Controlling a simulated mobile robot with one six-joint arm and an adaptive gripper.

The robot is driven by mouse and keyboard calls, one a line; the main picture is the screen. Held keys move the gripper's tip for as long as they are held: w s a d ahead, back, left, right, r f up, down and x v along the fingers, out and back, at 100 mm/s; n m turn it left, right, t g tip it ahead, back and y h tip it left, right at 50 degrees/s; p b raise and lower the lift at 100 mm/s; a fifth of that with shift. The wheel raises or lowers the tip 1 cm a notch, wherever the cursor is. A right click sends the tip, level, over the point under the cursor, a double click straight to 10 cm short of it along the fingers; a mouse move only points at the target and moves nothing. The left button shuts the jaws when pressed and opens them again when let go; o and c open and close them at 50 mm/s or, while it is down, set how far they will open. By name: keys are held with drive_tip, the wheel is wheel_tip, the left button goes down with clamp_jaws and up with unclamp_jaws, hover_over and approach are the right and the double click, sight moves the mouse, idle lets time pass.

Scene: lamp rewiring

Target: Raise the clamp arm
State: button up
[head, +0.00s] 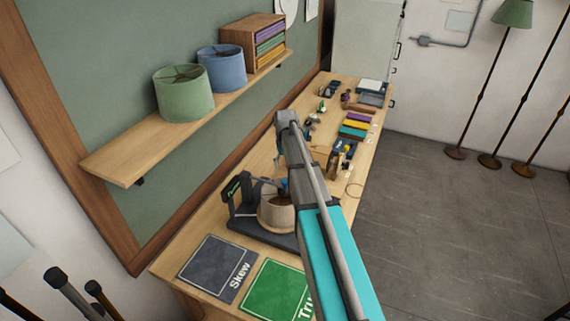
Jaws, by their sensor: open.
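A dark fixture (243,226) stands on the near part of the workbench. A beige lampshade (270,214) sits in it, partly covered by my arm. A dark upright with a small green-lit panel (233,188) rises at the fixture's left. Dark parts show around the top of the shade; I cannot tell which is the clamp arm or whether it is up or down. My grey and teal arm crosses in front of the fixture's right side. My gripper cannot be made out; the end of my arm is hidden behind its own links.
On the workbench (168,262), a grey "Skew" mat (212,268) and a green mat (270,287) lie at the near end. Small parts and coloured strips (355,124) lie farther back. A wall shelf (125,161) with a green shade (183,95) and a blue shade (222,70) overhangs the left.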

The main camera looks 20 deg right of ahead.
drive_tip(key=shift+r+p, duration=2.4)
drive_tip(key=shift+r, duration=0.35)
drive_tip(key=s+a+f+b, duration=0.4)
drive_tip(key=s+f+b, duration=0.2)
drive_tip(key=f+b, duration=0.2)
drive_tip(key=s+a+f+b, duration=0.5)
drive_tip(key=s+f+b, duration=0.1)
drive_tip(key=f+b, duration=0.3)
drive_tip(key=shift+s+a, duration=0.2)
drive_tip(key=s+a+f+b, duration=0.3)
drive_tip(key=s, duration=0.3)
drive_tip(key=s+a+f+b, duration=0.3)
drive_tip(key=s, duration=0.3)
drive_tip(key=shift+s+a+f+b, duration=0.2)
drive_tip(key=shift+s+f+b, duration=0.05)
drive_tip(key=shift+f+b, duration=0.1)
